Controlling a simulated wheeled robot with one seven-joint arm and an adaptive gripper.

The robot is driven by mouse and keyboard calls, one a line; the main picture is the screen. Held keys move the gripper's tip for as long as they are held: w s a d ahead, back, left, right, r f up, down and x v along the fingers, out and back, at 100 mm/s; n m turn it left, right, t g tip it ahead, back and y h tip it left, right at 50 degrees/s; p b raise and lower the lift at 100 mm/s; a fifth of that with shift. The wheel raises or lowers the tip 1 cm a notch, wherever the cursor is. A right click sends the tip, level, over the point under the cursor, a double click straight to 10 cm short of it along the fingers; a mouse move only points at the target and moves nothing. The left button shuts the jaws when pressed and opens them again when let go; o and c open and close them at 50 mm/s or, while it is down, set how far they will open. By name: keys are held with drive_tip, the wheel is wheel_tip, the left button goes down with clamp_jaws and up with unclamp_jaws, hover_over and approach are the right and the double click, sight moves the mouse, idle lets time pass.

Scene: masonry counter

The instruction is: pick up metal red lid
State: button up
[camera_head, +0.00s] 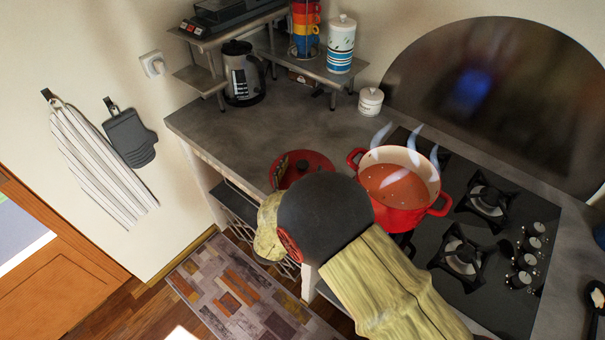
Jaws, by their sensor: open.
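The red lid (318,161) lies on the grey counter, left of the red pot. My arm's dark, rounded wrist covers its near part. My gripper (291,168) is at the lid's left side, over or close to it. Only its fingertips show past my wrist, and they are open. I cannot tell whether they touch the lid. The lid's handle is not clearly visible.
The red pot (398,186) with reddish contents stands steaming on the black hob (490,270), close right of the lid. A small white jar (370,102) and a metal shelf (338,78) stand behind. The counter (225,128) at back left is clear.

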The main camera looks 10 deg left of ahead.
drive_tip(key=shift+c, duration=0.7)
drive_tip(key=shift+s+f, duration=0.1)
drive_tip(key=c, duration=1.4)
clamp_jaws()
drive_tip(key=shift+d, duration=0.1)
